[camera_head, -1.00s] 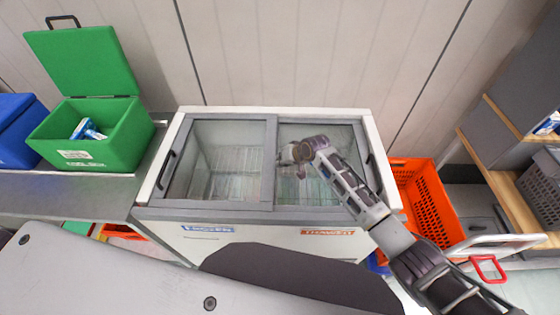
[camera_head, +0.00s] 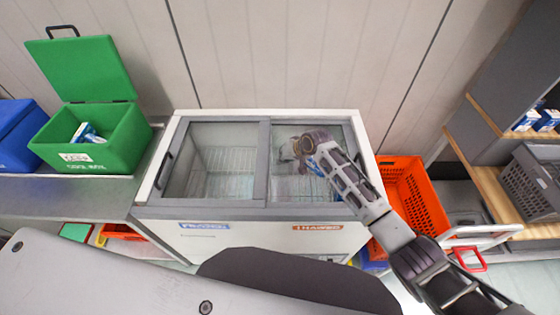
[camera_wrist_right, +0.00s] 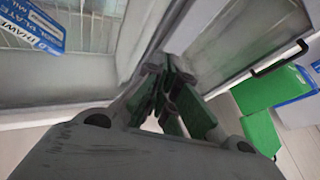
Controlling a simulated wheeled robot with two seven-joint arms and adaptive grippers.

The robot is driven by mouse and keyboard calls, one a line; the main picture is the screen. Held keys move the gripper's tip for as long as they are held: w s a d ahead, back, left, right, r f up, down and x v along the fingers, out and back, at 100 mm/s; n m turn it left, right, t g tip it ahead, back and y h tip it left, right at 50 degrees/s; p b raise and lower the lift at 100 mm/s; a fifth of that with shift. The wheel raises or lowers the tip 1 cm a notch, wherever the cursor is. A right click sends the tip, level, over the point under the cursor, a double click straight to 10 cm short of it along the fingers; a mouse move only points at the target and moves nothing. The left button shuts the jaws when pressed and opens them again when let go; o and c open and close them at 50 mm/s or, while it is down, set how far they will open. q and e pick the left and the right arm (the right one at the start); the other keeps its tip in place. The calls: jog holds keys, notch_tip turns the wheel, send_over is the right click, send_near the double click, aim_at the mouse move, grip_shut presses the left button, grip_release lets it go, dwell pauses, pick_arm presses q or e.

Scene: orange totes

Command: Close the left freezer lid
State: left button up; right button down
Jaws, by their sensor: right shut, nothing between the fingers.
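The chest freezer (camera_head: 250,234) has two glass lids in grey frames. The left lid (camera_head: 193,200) lies over the left half, its dark handle (camera_head: 164,168) close to the freezer's left edge. Wire racks show through its glass. The right lid (camera_head: 310,205) covers the right half. My right gripper (camera_head: 302,147) is above the right half, just right of the middle frame bar, with its fingers closed and empty. In the right wrist view my gripper (camera_wrist_right: 165,88) points toward the frame bars. The left lid's glass (camera_wrist_right: 235,40) shows there at right. My left gripper is out of view.
A green cool box (camera_head: 115,150) with its lid up stands on the counter at left, beside a blue box (camera_head: 15,140). An orange crate (camera_head: 405,190) is right of the freezer. Shelves with a grey basket (camera_head: 530,185) stand at far right.

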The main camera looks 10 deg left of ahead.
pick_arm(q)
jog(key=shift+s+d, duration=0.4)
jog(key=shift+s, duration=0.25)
pick_arm(e)
jog(key=shift+s+d+r, duration=0.15)
jog(key=shift+d+r, duration=0.25)
jog(key=shift+r, duration=0.15)
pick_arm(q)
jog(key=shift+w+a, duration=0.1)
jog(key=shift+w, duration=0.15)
pick_arm(e)
jog(key=shift+s, duration=0.15)
